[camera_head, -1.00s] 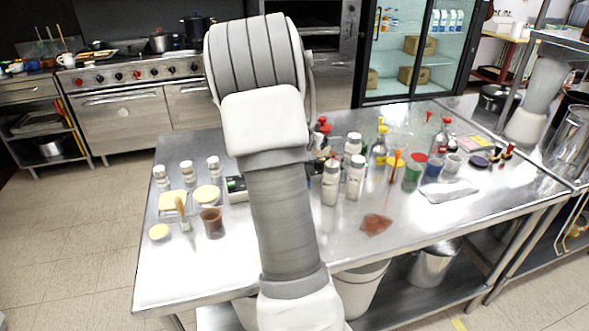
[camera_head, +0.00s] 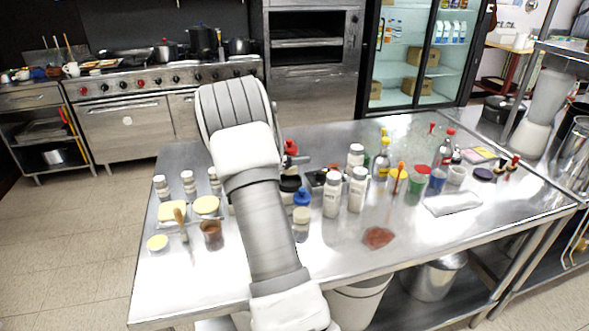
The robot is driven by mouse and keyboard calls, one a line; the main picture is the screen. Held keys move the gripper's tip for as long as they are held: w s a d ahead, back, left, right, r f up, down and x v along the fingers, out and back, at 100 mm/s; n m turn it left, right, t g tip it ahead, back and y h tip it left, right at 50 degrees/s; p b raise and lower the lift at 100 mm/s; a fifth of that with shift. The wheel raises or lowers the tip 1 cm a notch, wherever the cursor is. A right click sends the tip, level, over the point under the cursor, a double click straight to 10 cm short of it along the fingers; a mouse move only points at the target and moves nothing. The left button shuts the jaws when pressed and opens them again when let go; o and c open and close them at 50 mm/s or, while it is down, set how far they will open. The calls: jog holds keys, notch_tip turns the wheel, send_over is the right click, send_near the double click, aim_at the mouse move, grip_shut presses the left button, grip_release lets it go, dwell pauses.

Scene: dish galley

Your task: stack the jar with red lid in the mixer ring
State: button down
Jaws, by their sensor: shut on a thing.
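A small red-topped item (camera_head: 291,148) shows just right of my arm, over the far middle of the steel table. It may be the jar with red lid, but its body is mostly hidden. Another red-lidded container (camera_head: 420,172), green-sided, stands at the right among the bottles. My forearm (camera_head: 262,225) crosses the left-centre of the view and its far end is bent away. My gripper is hidden behind it, so its hold on anything cannot be seen. I cannot make out the mixer ring.
White bottles (camera_head: 332,195), a blue-lidded jar (camera_head: 301,198) and a black-lidded jar (camera_head: 289,186) crowd the middle. A reddish patch (camera_head: 378,238) lies at the front; the front edge is mostly clear.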

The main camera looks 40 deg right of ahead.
aim_at(295, 169)
jog(key=shift+f+b, duration=0.4)
jog(key=shift+f, duration=1.5)
jog(key=shift+f, duration=0.3)
grip_release()
jog(key=shift+f, duration=0.1)
